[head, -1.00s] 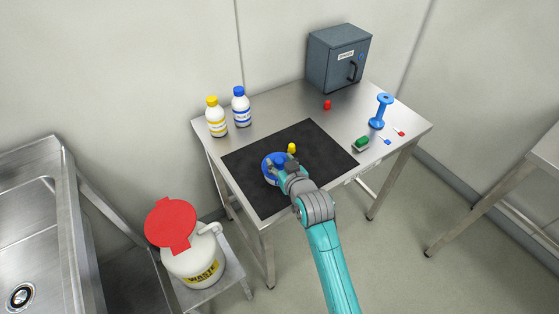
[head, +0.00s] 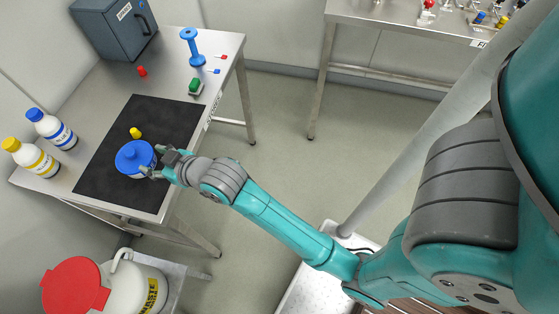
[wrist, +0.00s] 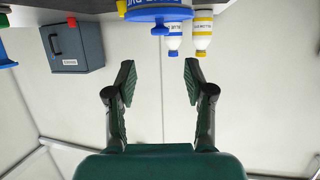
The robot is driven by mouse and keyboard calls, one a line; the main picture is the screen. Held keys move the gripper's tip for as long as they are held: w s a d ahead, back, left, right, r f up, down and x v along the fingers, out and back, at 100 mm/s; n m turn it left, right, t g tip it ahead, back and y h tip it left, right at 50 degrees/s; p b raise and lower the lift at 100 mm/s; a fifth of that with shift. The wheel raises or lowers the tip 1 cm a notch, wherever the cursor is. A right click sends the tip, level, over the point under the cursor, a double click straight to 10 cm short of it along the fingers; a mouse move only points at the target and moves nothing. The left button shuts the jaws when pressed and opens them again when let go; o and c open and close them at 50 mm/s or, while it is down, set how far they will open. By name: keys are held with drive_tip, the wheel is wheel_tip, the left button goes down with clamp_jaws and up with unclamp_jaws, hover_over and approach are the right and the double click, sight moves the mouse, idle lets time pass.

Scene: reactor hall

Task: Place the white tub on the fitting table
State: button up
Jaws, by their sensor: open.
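The tub (head: 134,161) stands upright on the black mat, with a broad blue lid hiding most of its body in the head view. In the wrist view, which is upside down, its blue rim and part of a label (wrist: 158,14) show at the top edge, cut off. My gripper (head: 154,167) is at the tub's right side in the head view. In the wrist view my gripper (wrist: 160,76) is open, with nothing between its fingers and the tub beyond the tips. A table (head: 400,22) at top right bears a sign starting "FI", partly cut off.
Yellow-capped (head: 30,158) and blue-capped (head: 52,129) bottles stand left of the mat (head: 158,116). A grey cabinet (head: 113,26), blue spool (head: 192,47) and green-topped block (head: 195,87) stand behind. Open floor (head: 275,120) separates the tables.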

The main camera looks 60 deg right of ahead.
drive_tip(key=s+d+f+m+h, duration=0.1)
drive_tip(key=s+f, duration=0.3)
drive_tip(key=s, duration=0.6)
drive_tip(key=s+d+f, duration=0.1)
drive_tip(key=s+f, duration=0.3)
drive_tip(key=s, duration=0.5)
drive_tip(key=f+v, duration=0.2)
drive_tip(key=v, duration=1.9)
drive_tip(key=shift+s+t, duration=0.4)
drive_tip(key=shift+s, duration=0.05)
drive_tip(key=shift+o, duration=0.5)
drive_tip(key=shift+s+d, duration=0.1)
drive_tip(key=shift+s, duration=0.15)
